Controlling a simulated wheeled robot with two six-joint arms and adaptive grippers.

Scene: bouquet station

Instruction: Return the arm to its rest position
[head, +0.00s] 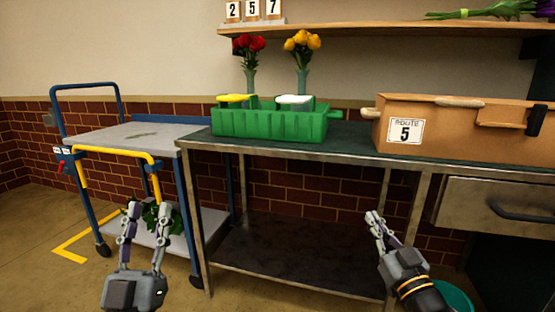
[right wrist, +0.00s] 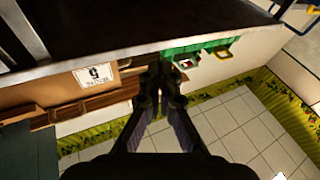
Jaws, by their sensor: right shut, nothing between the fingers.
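My left gripper (head: 147,210) is at the lower left of the head view. Its two fingers stand apart and point up, with nothing between them, in front of the trolley. My right gripper (head: 374,218) is in front of the steel workbench (head: 290,156), below its top edge. Its fingers are together and hold nothing. The right wrist view shows the same closed fingertips (right wrist: 160,85) with empty space around them. Neither gripper appears to touch anything.
A green crate (head: 270,124) and a brown box marked 5 (head: 470,128) stand on the bench. Red flowers (head: 249,44) and yellow flowers (head: 302,41) rise behind the crate. A blue trolley (head: 125,138) stands left. A green round container (head: 455,296) is at lower right.

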